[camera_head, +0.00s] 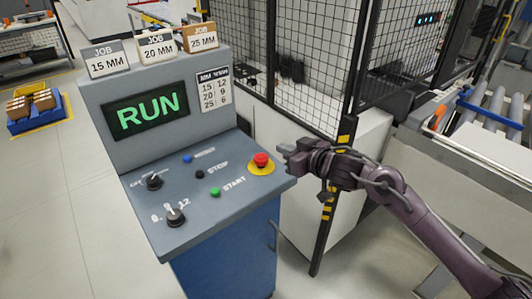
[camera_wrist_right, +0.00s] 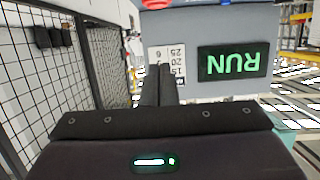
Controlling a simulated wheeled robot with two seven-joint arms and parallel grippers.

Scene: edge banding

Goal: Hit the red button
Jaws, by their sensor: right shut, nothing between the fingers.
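The red mushroom button (camera_head: 261,160) sits on a yellow round base at the right end of the sloping panel of the grey control console (camera_head: 150,222). In the head view my right gripper (camera_head: 284,150) is just right of the button, its fingertips pointing left toward it. I see no clear contact; the exact gap and height are hard to judge. In the right wrist view the shut, empty fingers (camera_wrist_right: 160,75) point toward the upside-down console, and part of a red round shape (camera_wrist_right: 157,3), likely the button, shows at the top edge. My left gripper is out of view.
The panel also holds a blue button (camera_head: 187,159), a black one (camera_head: 199,175), a green one (camera_head: 215,192) and two knobs. The screen (camera_head: 146,112) reads RUN. A mesh fence (camera_head: 312,60) stands behind, and a striped post (camera_head: 335,190) is close beside my right arm.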

